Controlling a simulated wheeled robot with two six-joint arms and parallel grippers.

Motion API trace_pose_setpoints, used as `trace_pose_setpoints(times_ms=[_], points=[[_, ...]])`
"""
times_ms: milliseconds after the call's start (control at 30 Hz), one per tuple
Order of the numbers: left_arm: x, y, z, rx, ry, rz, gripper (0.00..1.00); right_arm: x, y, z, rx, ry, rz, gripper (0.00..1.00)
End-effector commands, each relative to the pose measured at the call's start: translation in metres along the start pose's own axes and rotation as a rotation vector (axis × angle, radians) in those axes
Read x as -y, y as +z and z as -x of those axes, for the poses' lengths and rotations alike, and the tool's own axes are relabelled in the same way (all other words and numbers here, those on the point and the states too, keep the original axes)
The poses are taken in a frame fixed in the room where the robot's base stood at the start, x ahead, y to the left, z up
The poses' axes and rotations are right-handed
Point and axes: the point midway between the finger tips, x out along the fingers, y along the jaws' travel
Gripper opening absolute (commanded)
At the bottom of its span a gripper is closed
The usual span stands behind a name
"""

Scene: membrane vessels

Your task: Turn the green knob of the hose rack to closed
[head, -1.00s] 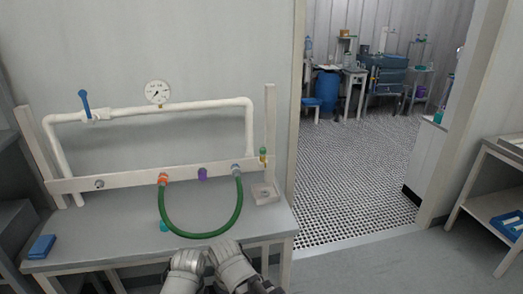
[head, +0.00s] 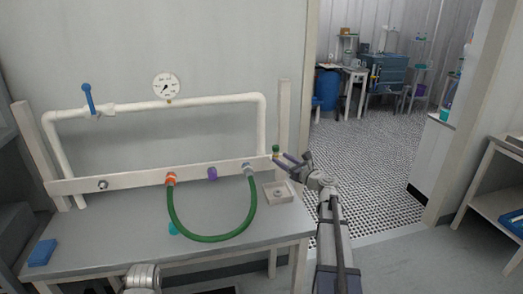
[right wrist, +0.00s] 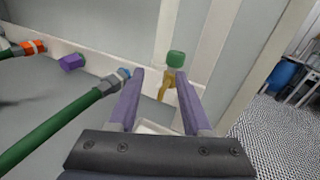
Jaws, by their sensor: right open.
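The hose rack (head: 135,179) is a pale board with ports, standing on a grey bench. Its green knob (head: 276,149) is at the right end of the board, on a brass valve body (right wrist: 168,90). In the right wrist view the green knob (right wrist: 175,58) stands just beyond the fingertips, nearer the right finger. My right gripper (head: 292,158) is open and empty, with its purple fingers (right wrist: 160,74) pointing at the valve. I cannot tell whether a finger touches it. Only a grey part of my left arm shows at the bottom edge; its gripper is out of view.
A green hose (head: 212,239) loops from the orange fitting (head: 171,179) to a grey-blue port (head: 248,169). A purple plug (head: 212,173) sits between them. White piping with a gauge (head: 166,87) and blue lever (head: 88,97) runs above. A small tray (head: 280,192) lies below the knob.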

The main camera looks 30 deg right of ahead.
Motion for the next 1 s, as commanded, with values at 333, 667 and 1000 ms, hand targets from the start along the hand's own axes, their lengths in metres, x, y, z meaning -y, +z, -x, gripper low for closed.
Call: trace_pose_setpoints(times_ms=[333,667,1000], points=[[0.0,0.0,-0.001,0.0,0.0,0.0,0.0,0.027,0.004,0.006,0.033,-0.053,-0.083,0.49],[0.0,0.0,-0.001,0.0,0.0,0.0,0.0,0.029,0.005,-0.031,0.032,-0.05,-0.08,0.49],[0.0,0.0,-0.001,0.0,0.0,0.0,0.0,0.03,0.007,-0.07,0.031,-0.05,-0.079,0.49]])
